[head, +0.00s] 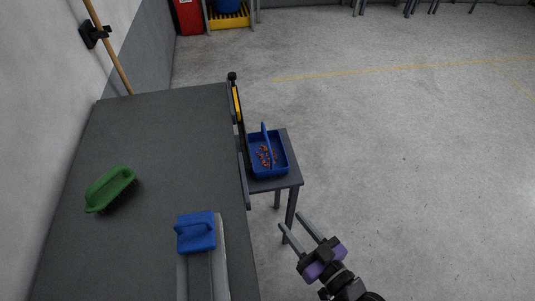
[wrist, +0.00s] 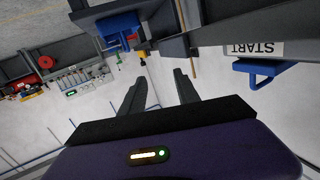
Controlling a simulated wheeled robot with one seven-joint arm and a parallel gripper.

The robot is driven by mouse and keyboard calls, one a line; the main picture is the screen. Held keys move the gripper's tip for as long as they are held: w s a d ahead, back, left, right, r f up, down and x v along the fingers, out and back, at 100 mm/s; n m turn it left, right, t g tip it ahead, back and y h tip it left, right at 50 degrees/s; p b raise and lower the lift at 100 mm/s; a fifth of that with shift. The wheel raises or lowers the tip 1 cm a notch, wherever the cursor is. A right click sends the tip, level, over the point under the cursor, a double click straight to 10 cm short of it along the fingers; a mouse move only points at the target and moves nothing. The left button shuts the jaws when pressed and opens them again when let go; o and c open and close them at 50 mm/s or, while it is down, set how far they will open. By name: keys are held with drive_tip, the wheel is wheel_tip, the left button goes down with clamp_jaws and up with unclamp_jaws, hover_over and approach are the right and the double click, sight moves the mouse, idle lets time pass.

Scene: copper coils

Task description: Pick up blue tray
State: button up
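The blue tray (head: 284,160) sits on a small grey side table (head: 285,183) to the right of the large table. It has an upright blue handle and holds small copper-coloured pieces. My gripper (head: 290,220) is below and right of the tray in the head view, apart from it. Its two fingers are spread with nothing between them; they also show parted in the wrist view (wrist: 157,85). The wrist view shows blue objects at the upper left (wrist: 120,28) and upper right (wrist: 262,70); I cannot tell whether either is the tray.
Open concrete floor lies to the right.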

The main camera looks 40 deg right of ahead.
drive_tip(key=w+d+f+m+h, duration=0.1)
drive_tip(key=w+d+f+h, duration=0.15)
drive_tip(key=w, duration=0.25)
drive_tip(key=w+d+f+m+h, duration=0.1)
drive_tip(key=w+d+f+m, duration=0.1)
drive_tip(key=w+d, duration=0.25)
drive_tip(key=m+g+h, duration=0.2)
drive_tip(key=m+h, duration=0.1)
approach(268, 142)
drive_tip(key=shift+w+d+f+b, duration=0.35)
drive_tip(key=shift+w+d+f, duration=0.4)
drive_tip(key=shift+w+f, duration=0.1)
drive_tip(key=shift+r+b+x, duration=0.15)
drive_tip(key=shift+x, duration=1.1)
drive_tip(key=shift+r+b+x, duration=0.15)
drive_tip(key=shift+r+x, duration=0.05)
drive_tip(key=shift+x, duration=1.1)
drive_tip(key=shift+r+b+x, duration=0.15)
drive_tip(key=shift+x, duration=1.1)
drive_tip(key=shift+w+a, duration=0.1)
clamp_jaws()
drive_tip(key=shift+f, duration=0.1)
